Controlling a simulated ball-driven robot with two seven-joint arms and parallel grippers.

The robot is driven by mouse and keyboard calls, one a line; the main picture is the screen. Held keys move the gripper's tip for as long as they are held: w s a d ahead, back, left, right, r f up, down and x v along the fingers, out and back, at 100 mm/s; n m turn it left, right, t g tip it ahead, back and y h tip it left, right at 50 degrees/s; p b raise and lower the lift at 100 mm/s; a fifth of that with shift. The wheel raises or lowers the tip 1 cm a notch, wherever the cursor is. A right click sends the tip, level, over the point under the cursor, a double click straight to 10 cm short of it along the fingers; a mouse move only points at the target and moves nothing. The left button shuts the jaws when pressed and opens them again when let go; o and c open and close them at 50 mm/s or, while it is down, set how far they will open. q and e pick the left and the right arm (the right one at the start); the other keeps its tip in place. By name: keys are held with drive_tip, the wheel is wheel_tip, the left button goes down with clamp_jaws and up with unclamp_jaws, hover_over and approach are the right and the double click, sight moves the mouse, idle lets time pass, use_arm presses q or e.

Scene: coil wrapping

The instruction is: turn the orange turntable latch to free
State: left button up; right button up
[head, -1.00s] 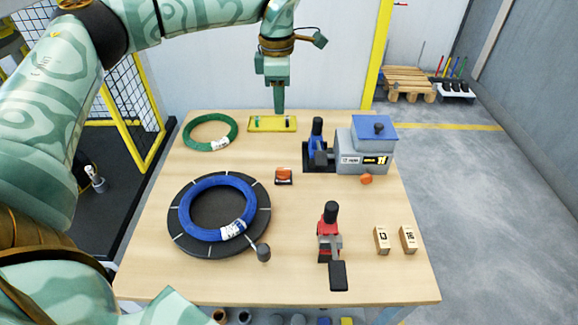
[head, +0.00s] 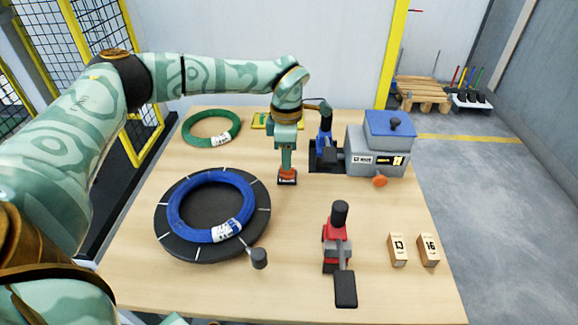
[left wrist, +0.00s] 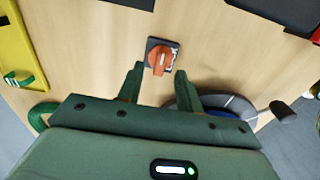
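The orange turntable latch (head: 287,179) is a small knob on a dark base plate, fixed to the table beside the turntable (head: 168,235). In the left wrist view the latch (left wrist: 160,59) shows whole, its orange grip running roughly up and down the picture. My left gripper (head: 287,169) points down over the latch. Its fingers (left wrist: 160,69) are open, one to each side of the knob, with clear gaps; I cannot tell how far above the plate the tips are. The turntable carries a blue coil (head: 175,212) with a white label. My right gripper is not in view.
A blue clamp tool (head: 325,145) and grey machine (head: 372,159) with an orange knob (head: 380,181) stand close right. A red-and-black tool (head: 337,248) and two numbered blocks (head: 398,250) sit in front. A green coil (head: 196,138) and yellow tray (head: 259,121) lie behind.

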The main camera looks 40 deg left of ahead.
use_arm(q)
drive_tip(key=shift+f+b, duration=0.3)
drive_tip(key=shift+f, duration=1.2)
clamp_jaws()
drive_tip(key=shift+r, duration=0.1)
